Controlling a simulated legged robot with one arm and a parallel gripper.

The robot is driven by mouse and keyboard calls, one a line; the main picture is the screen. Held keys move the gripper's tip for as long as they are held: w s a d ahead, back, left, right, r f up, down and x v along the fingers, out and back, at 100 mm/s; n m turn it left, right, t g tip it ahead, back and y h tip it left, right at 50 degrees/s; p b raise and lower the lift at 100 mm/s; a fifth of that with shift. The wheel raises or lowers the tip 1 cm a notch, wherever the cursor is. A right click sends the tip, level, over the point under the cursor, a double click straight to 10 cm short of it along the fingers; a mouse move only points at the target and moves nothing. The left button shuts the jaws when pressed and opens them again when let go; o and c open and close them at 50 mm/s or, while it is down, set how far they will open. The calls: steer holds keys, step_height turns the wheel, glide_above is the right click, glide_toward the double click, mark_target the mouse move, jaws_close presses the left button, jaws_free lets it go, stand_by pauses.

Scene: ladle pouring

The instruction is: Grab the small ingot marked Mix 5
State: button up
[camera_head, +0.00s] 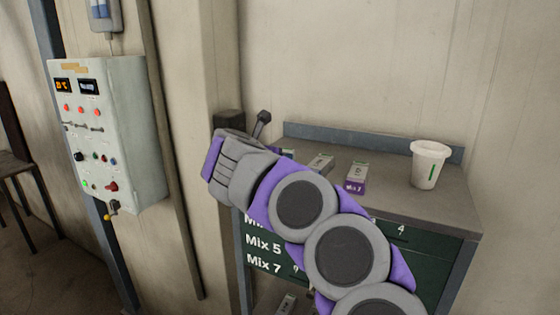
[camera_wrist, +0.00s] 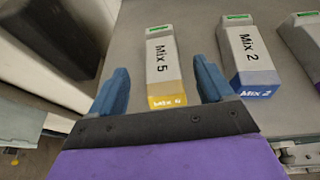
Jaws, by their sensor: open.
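The Mix 5 ingot (camera_wrist: 161,62) is a small grey bar with a green far end and a yellow front end. It lies on the grey tabletop, with "Mix 5" printed on its top. My gripper (camera_wrist: 160,68) is open, with one blue finger on each side of the ingot's near part. I see gaps between the fingers and the ingot, and cannot tell whether anything touches. In the head view my arm covers the left part of the table, and I cannot make out the Mix 5 ingot there.
The Mix 2 ingot (camera_wrist: 247,55), with a blue front, lies close right of my right finger. Another ingot (camera_wrist: 306,42) is farther right. The head view shows a Mix 7 ingot (camera_head: 356,178), a white cup (camera_head: 428,164) and a wall control box (camera_head: 110,133).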

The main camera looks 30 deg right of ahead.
steer(key=p+x, duration=0.1)
steer(key=x, duration=0.4)
steer(key=shift+s, duration=0.15)
steer(key=shift+c, duration=0.5)
steer(key=shift+a, duration=0.1)
steer(key=c, duration=1.3)
jaws_close()
